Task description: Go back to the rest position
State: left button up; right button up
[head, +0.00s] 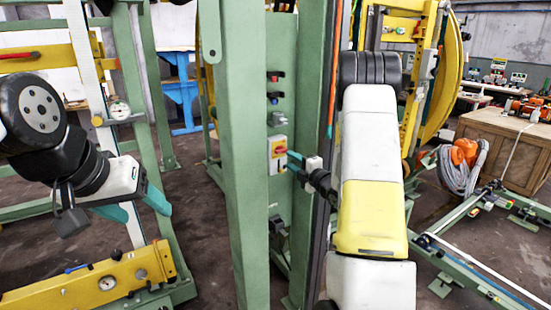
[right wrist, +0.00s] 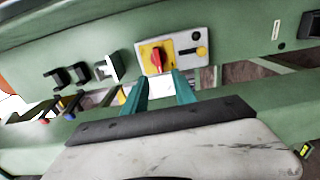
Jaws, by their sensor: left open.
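My left gripper (head: 136,207) is on the left of the head view, its teal fingers spread apart with nothing between them. It hangs above a yellow beam with gauges. My right gripper (head: 289,165) is at the green column, partly hidden by my right arm in the head view. In the right wrist view its two teal fingers (right wrist: 160,82) stand apart. They point at a red rotary knob (right wrist: 157,58) on a yellow and grey switch plate (right wrist: 197,52). The tips lie just below the knob, one to each side; I cannot tell whether they touch the plate.
The green column (head: 233,160) stands close in front, beside my right arm. The yellow beam (head: 90,283) lies low at left. Black switches (right wrist: 67,77) sit left of the knob. A wooden crate (head: 510,150) and orange-grey hoses (head: 460,168) stand at right.

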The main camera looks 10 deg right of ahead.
jog(key=shift+s+d, duration=0.2)
jog(key=shift+s, duration=0.4)
